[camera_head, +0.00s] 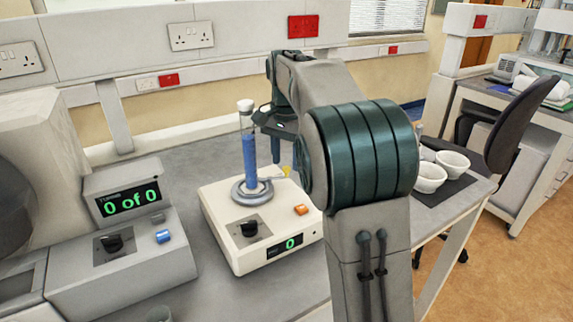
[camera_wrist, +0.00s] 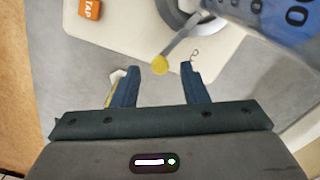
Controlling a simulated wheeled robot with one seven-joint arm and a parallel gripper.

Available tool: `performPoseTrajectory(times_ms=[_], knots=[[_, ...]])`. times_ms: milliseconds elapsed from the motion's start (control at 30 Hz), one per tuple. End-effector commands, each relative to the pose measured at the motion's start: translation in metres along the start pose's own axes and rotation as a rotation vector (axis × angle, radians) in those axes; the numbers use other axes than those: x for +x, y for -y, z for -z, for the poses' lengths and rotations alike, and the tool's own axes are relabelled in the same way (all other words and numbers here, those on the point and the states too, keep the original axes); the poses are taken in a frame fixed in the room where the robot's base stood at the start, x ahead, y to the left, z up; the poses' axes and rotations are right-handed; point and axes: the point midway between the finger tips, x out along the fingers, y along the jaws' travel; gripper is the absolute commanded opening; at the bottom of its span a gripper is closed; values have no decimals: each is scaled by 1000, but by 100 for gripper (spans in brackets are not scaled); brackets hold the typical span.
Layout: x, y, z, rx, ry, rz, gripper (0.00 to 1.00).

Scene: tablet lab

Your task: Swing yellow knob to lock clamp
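The yellow knob (camera_wrist: 159,65) is on the end of a thin grey lever (camera_wrist: 178,44) that runs up and right to the grey clamp ring (camera_wrist: 172,14) in the wrist view. In the head view a small yellow spot, likely the knob (camera_head: 287,170), shows right of the clamp ring (camera_head: 252,191), partly behind my arm. A cylinder with blue contents (camera_head: 249,155) stands upright in the ring. My gripper (camera_wrist: 160,72) is open and empty. In the wrist view the knob appears between the fingertips; I cannot tell the depth gap, and no contact shows.
The cream tapping device (camera_head: 218,205) carries an orange button (camera_head: 301,210), a black dial (camera_head: 249,229) and a display reading 0. A grey control box (camera_head: 150,260) reading "0 of 0" stands left. White bowls (camera_head: 430,178) on a dark mat are right of my arm.

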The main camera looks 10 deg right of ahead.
Motion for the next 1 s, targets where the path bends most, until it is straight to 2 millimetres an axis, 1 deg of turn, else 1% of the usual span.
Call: performPoseTrajectory(times_ms=[33, 167, 467, 500, 567, 600, 833, 1000], knots=[[6, 0, 0, 0, 1, -1, 40], [13, 0, 0, 0, 0, 0, 40], [14, 0, 0, 0, 0, 0, 40], [14, 0, 0, 0, 0, 0, 29], [14, 0, 0, -1, 0, 0, 12], [14, 0, 0, -1, 0, 0, 1], [12, 1, 1, -24, 0, 0, 0], [9, 5, 5, -149, 1, -1, 0]])
